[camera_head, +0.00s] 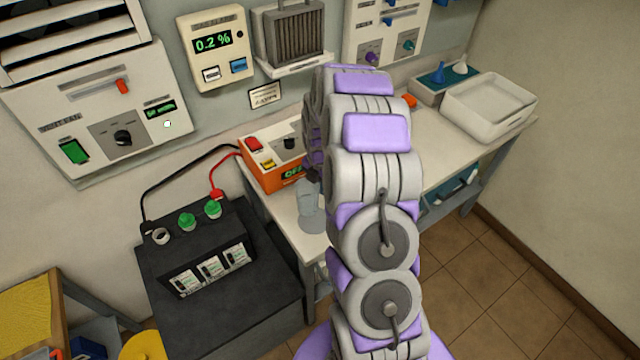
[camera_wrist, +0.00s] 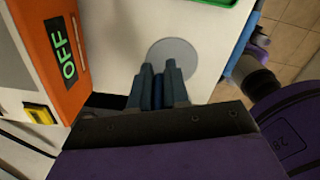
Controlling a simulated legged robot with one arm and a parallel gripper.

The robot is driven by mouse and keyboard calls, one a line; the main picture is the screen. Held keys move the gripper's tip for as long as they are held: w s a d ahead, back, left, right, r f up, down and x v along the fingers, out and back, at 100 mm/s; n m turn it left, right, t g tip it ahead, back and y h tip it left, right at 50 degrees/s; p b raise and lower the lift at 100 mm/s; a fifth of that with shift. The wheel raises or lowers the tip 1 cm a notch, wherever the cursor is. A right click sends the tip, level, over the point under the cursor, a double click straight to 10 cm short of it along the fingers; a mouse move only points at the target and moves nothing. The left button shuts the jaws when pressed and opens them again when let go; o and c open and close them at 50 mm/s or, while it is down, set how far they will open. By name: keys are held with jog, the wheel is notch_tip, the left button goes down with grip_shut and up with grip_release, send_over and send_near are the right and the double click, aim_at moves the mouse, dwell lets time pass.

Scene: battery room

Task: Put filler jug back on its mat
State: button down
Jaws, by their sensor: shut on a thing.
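The filler jug (camera_head: 309,198), pale and see-through, stands out left of my arm in the head view, upright over a flat grey round mat (camera_head: 314,224) near the bench's front edge. Whether its base touches the mat I cannot tell. The mat also shows as a grey disc (camera_wrist: 181,53) just beyond my fingertips in the wrist view. My gripper (camera_wrist: 158,68) is shut on a narrow blue part between its fingers, seemingly the jug's handle. The jug's body is not clear in the wrist view. My arm hides most of the gripper in the head view.
An orange charger box (camera_head: 272,174) reading OFF stands close left of the jug. A white tray (camera_head: 490,105) sits at the bench's far right. My arm covers the bench's middle.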

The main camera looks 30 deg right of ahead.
jog(key=f, duration=0.2)
jog(key=f+b, duration=0.2)
jog(key=f, duration=0.1)
jog(key=shift+d+f, duration=0.35)
jog(key=shift+f, duration=0.3)
jog(key=shift+d+f, duration=0.5)
jog(key=shift+d, duration=0.65)
jog(key=shift+a, duration=1.05)
jog(key=shift+d+f, duration=0.2)
jog(key=shift+d, duration=0.4)
jog(key=c, duration=1.4)
grip_release()
jog(key=shift+d+f, duration=0.1)
jog(key=shift+d, duration=0.2)
jog(key=shift+o, duration=1.4)
jog(key=shift+a, duration=0.3)
jog(key=shift+o, duration=0.4)
jog(key=shift+s+a, duration=0.1)
jog(key=shift+a, duration=0.25)
jog(key=shift+d+r, duration=0.15)
jog(key=shift+r, duration=0.2)
notch_tip(320, 180, up, 17)
jog(key=p, duration=0.1)
jog(key=shift+s+a+p, duration=0.15)
jog(key=shift+a+p, duration=0.1)
jog(key=shift+p, duration=0.05)
